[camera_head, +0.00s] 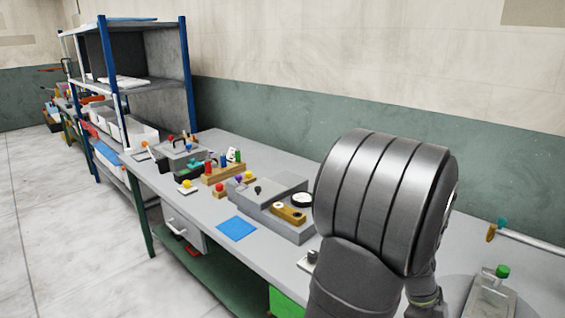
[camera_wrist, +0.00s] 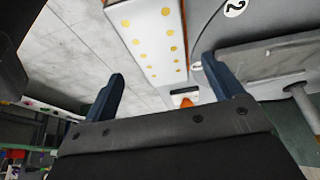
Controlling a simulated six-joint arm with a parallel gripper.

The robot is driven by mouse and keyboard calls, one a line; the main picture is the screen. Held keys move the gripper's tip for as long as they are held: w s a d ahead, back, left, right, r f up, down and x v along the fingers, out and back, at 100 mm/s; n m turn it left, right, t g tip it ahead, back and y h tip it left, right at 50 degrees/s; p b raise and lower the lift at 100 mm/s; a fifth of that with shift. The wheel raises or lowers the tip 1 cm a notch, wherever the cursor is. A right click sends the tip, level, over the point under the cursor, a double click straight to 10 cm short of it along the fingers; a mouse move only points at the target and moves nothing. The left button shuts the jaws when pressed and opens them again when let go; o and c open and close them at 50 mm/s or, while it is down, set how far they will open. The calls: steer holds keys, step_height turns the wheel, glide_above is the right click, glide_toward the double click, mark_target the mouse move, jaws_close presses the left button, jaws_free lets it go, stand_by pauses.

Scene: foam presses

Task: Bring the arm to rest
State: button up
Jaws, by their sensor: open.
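My arm (camera_head: 385,205) stands large in the right half of the head view, its dark ribbed joint raised in front of the bench. My gripper is not visible in the head view. In the wrist view my gripper (camera_wrist: 165,95) shows two dark blue fingers spread well apart. Nothing is seen between the fingers within their grasp.
The grey bench (camera_head: 270,260) runs along the wall. It carries a grey block with a gauge (camera_head: 285,218), a blue mat (camera_head: 237,229), several coloured small parts and a green-capped bottle (camera_head: 493,285) at right. A blue-posted shelf (camera_head: 188,60) stands at left. The floor at left is clear.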

steer(key=x, duration=0.4)
steer(key=shift+f, duration=0.15)
steer(key=shift+r, duration=1.5)
